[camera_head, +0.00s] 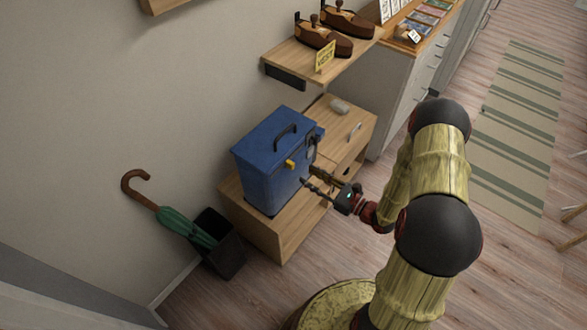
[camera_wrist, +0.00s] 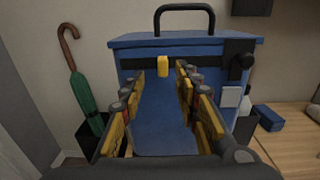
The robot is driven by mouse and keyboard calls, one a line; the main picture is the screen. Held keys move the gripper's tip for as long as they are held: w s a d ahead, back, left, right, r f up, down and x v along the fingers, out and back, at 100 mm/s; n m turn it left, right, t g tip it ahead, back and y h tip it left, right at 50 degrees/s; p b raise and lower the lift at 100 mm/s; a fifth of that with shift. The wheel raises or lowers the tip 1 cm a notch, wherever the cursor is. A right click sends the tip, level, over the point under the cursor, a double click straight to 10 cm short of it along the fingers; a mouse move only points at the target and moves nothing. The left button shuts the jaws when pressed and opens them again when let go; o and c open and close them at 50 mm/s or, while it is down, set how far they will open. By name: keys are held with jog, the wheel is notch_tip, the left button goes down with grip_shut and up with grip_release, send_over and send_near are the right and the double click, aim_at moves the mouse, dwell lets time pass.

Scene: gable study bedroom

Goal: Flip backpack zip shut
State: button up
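The backpack looks like a boxy blue case (camera_head: 263,170) with a black top handle; it stands upright on a low wooden cabinet. It fills the middle of the wrist view (camera_wrist: 160,115). A small yellow tab (camera_head: 290,164), perhaps the zip pull, sits high on its front below the top's edge; it also shows in the wrist view (camera_wrist: 162,66). My gripper (camera_head: 309,177) is in front of the case, fingers pointing at it. In the wrist view the fingers (camera_wrist: 160,78) are apart with nothing held, and the tab appears between their tips. I cannot tell whether they touch the case.
A dark bin (camera_head: 222,258) with a green umbrella (camera_head: 185,228) stands left of the cabinet (camera_head: 283,236). A wooden shelf (camera_head: 290,56) with brown shoe-like objects hangs above. A small grey object (camera_head: 339,106) lies on the cabinet behind the case.

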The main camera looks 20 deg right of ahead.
aim_at(294, 166)
jog(key=b+x, duration=0.2)
jog(key=x, duration=0.5)
jog(key=shift+w, duration=0.4)
jog(key=shift+c, duration=1.3)
grip_shut()
